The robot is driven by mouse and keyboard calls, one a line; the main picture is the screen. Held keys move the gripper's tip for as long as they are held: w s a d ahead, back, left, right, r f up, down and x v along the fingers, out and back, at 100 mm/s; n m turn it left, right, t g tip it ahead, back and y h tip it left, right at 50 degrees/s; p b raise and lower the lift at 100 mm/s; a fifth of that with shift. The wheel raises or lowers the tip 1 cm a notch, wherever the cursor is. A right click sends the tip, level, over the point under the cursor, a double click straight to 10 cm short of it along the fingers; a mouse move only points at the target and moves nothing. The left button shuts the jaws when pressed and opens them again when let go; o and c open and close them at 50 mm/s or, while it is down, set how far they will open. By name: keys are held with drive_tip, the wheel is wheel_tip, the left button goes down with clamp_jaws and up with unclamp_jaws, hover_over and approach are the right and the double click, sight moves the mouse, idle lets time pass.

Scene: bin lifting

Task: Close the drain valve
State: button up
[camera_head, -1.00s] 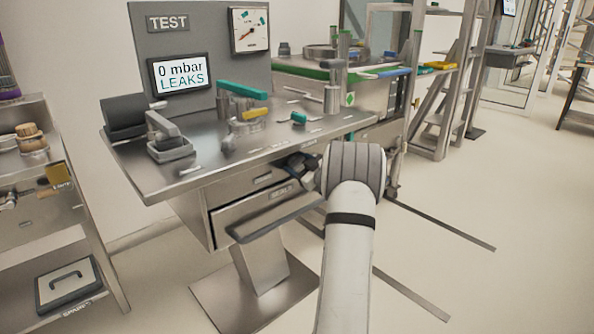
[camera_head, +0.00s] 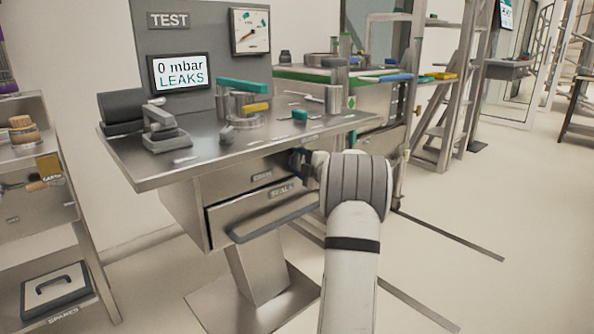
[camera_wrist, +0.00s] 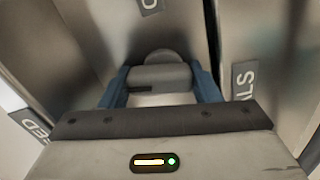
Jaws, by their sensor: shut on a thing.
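A grey handle (camera_wrist: 160,78) with a round hub behind it sits between the two blue fingers of my gripper (camera_wrist: 161,88) in the wrist view. It appears to be the drain valve's handle, under the bench by the "DRAIN" label (camera_head: 262,176). My gripper (camera_head: 298,160) is shut on it. In the wrist view, a plate (camera_wrist: 151,5) showing "O" is at the top and one (camera_wrist: 28,124) ending in "SED" at the lower left; both are cut off. In the head view my wrist hides the valve, so its exact setting cannot be told.
A drawer (camera_head: 240,215) marked "SEALS" is just below and left of my gripper, with a long bar handle (camera_head: 275,218). The steel bench top (camera_head: 205,158) overhangs above. Its screen (camera_head: 181,73) reads "0 mbar LEAKS". The floor to the right is open.

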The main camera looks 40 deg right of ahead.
drive_tip(key=shift+a+n+b, duration=0.1)
drive_tip(key=shift+n+b, duration=0.7)
drive_tip(key=shift+n, duration=0.3)
drive_tip(key=o, duration=1)
drive_tip(key=shift+s, duration=0.1)
drive_tip(key=shift+s, duration=0.3)
drive_tip(key=s, duration=0.2)
drive_tip(key=s+p, duration=0.1)
drive_tip(key=s, duration=0.1)
drive_tip(key=s+p, duration=0.1)
drive_tip(key=s, duration=0.2)
drive_tip(key=shift+d, duration=0.35)
drive_tip(key=shift+s+f, duration=0.1)
